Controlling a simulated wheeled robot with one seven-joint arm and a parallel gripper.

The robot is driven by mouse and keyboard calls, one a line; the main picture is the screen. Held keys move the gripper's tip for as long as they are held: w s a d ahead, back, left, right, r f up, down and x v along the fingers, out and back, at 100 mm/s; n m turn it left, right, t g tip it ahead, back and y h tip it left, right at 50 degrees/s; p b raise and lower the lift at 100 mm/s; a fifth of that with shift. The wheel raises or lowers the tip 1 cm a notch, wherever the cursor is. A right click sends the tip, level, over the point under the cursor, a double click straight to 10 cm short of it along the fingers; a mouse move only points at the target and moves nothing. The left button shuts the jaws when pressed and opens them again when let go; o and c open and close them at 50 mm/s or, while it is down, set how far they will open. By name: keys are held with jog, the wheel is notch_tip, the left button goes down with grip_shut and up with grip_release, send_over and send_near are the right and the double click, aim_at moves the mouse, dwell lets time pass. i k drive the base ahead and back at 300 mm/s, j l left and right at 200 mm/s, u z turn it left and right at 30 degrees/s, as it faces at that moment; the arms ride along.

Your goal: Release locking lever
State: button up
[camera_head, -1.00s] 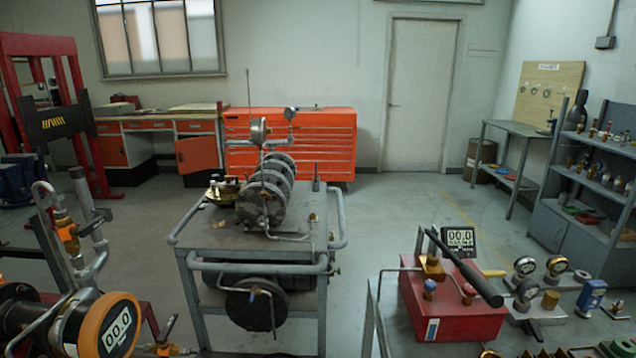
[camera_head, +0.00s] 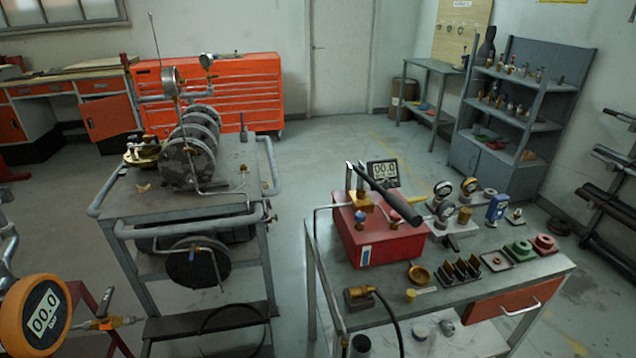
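A red hand-pump box (camera_head: 380,240) stands on the grey table at the right. A long lever with a black grip (camera_head: 391,202) slants across its top, from upper left to lower right. A brass block (camera_head: 360,202) sits on the box near the lever's upper end. I cannot tell which part is the locking lever. My gripper and arm do not show in this view.
A grey cart (camera_head: 130,201) with a gauge and flange assembly (camera_head: 189,155) stands left of the table. An orange-rimmed digital gauge (camera_head: 38,315) is at the lower left. The table (camera_head: 450,312) also holds gauges and fittings. Open floor (camera_head: 330,150) lies behind.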

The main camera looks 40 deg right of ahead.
aim_at(450, 237)
jog(key=k+l+z, duration=0.4)
jog(key=l+z, duration=0.15)
jog(key=k+l+z, duration=0.15)
jog(key=l+z, duration=0.15)
